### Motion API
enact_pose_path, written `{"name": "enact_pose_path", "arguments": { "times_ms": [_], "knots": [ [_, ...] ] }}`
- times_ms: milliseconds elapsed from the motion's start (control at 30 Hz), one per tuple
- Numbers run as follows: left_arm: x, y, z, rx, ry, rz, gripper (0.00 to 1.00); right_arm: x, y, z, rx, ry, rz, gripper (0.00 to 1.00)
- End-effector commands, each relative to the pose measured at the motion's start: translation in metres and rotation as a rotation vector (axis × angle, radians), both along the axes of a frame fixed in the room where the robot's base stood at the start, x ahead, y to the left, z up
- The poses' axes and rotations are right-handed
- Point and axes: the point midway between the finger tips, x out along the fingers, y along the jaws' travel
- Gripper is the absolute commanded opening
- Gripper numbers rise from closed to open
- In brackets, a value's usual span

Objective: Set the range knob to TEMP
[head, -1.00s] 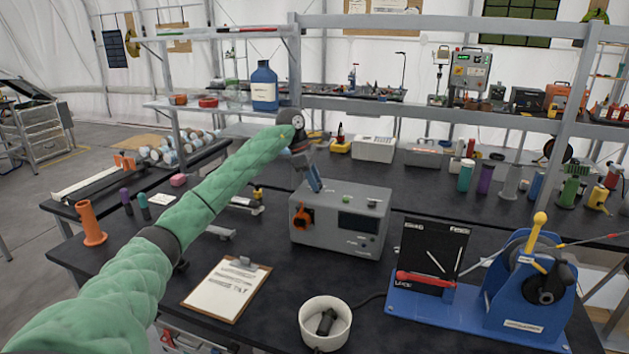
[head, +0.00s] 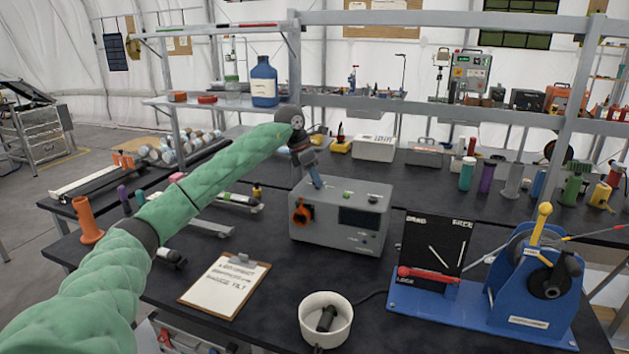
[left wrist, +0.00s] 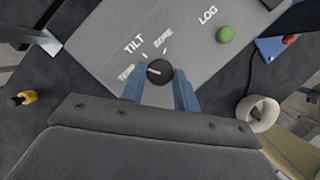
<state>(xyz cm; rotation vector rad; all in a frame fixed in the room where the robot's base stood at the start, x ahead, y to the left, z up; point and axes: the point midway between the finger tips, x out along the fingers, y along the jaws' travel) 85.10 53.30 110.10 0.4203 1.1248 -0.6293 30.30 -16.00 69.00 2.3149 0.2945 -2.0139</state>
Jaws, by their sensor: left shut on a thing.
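The grey instrument box (head: 340,238) stands on the dark bench in the head view. In the left wrist view its panel (left wrist: 190,35) carries the labels TEMP, TILT, BORE and LOG. In the head view my left gripper (head: 315,178) reaches down to the box's top, and the knob is too small to make out there. My right gripper is in neither view.
A green button (left wrist: 225,34) is beside LOG. An orange part (head: 302,212) is on the box's front. A clipboard (head: 225,283), a white bowl (head: 325,330) and a blue-based device (head: 440,300) stand nearer. Shelf posts rise behind the box.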

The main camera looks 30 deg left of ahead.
Motion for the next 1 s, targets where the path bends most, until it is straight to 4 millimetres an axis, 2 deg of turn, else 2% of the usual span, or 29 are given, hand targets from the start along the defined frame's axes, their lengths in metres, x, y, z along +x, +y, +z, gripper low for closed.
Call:
{"name": "enact_pose_path", "arguments": {
  "times_ms": [100,600,1000],
  "knots": [
    [0.0,0.0,-0.001,0.002,-0.002,0.078,0.08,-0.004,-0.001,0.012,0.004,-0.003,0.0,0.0],
    [-0.001,-0.003,0.0,0.001,-0.002,0.43,0.08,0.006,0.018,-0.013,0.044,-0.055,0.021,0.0],
    [-0.002,-0.004,0.001,0.0,-0.002,0.563,0.08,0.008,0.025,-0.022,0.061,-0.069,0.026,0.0]
  ]
}}
